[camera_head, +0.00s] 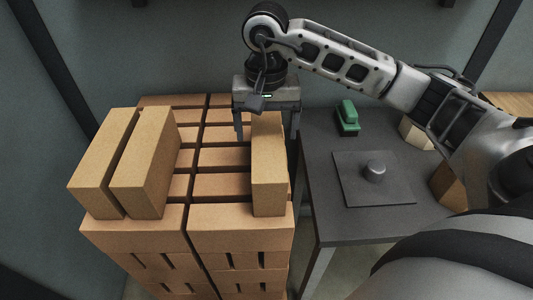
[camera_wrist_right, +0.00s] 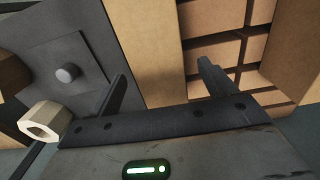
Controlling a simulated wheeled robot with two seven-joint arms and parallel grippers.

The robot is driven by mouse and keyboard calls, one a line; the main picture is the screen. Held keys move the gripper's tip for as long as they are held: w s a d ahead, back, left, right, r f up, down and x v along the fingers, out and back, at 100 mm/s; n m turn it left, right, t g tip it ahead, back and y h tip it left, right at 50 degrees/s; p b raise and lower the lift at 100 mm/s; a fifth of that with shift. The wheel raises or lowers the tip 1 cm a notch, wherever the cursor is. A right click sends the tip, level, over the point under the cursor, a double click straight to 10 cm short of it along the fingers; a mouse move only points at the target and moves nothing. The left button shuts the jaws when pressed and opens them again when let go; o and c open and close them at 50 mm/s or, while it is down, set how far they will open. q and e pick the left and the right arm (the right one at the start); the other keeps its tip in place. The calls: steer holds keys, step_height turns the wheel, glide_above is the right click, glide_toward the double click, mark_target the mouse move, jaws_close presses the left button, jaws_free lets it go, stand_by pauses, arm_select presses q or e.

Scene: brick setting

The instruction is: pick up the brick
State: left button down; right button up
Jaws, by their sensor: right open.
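A long tan brick (camera_head: 268,170) lies on the right side of the top of a brick stack (camera_head: 240,218). My right gripper (camera_head: 267,125) is over its far end, open, with one finger on each side. In the right wrist view the brick (camera_wrist_right: 150,45) runs between the open fingers (camera_wrist_right: 162,82), nearer the left one in the picture. I cannot tell whether a finger touches it. The far end of the brick is partly hidden by the gripper in the head view. My left gripper is not in view.
Two similar bricks (camera_head: 103,165) (camera_head: 146,165) lie on the stack's left side. A dark table (camera_head: 330,222) right of the stack holds a plate with a round knob (camera_head: 375,171), a green object (camera_head: 347,118) and light-coloured blocks (camera_head: 416,134). My right arm passes above the table.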

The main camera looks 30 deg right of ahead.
steer(key=shift+s+f+p, duration=0.15)
steer(key=shift+f+p, duration=0.35)
steer(key=shift+f, duration=2.95)
steer(key=c, duration=1.8)
steer(key=shift+r, duration=0.15)
jaws_close()
steer(key=shift+r, duration=0.1)
